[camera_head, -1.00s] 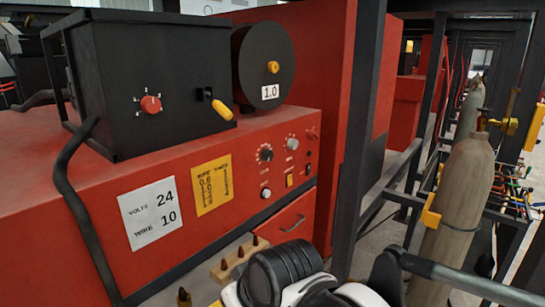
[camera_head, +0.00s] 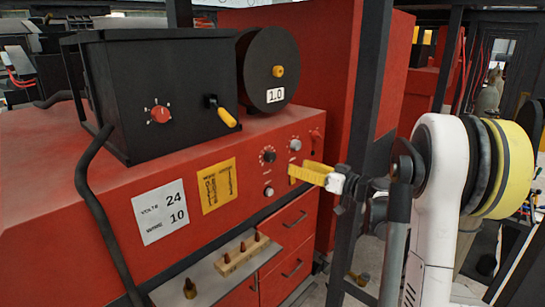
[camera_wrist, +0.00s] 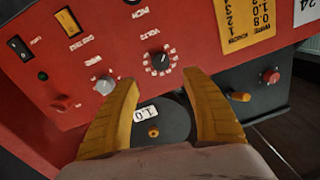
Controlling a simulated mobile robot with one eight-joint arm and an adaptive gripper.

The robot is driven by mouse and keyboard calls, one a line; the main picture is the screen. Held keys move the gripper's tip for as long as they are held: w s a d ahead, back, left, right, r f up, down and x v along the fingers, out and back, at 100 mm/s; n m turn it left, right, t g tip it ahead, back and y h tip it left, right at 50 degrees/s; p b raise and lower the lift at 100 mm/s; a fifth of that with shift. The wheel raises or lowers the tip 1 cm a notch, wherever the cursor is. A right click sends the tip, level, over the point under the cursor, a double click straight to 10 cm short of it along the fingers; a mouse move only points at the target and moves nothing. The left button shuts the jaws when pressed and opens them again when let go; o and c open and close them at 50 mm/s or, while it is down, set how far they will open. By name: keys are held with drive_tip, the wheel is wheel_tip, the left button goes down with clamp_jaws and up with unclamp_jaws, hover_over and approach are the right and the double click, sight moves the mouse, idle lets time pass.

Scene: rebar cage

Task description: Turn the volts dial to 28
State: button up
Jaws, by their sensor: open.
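The volts dial (camera_head: 268,154) is a black round knob with a ring of white marks on the red panel. In the wrist view the dial (camera_wrist: 160,61) appears upside down, just beyond and between the fingertips; its setting is too small to read. My gripper (camera_head: 304,172) has yellow fingers and is to the right of the dial in the head view. In the wrist view my gripper (camera_wrist: 163,77) is open and empty, its fingers spread apart, with the dial clear of both.
A grey knob (camera_head: 295,145) sits right of the dial and a smaller knob (camera_head: 268,191) below it. A white card (camera_head: 160,211) reads VOLTS 24. A black box with a red knob (camera_head: 160,114) and a wire spool (camera_head: 265,70) stand above. A dark post (camera_head: 364,110) rises at right.

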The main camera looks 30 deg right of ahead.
sight(273, 158)
drive_tip(key=x, duration=1)
drive_tip(key=shift+w+a, duration=0.2)
drive_tip(key=shift+w, duration=0.15)
drive_tip(key=c, duration=1.2)
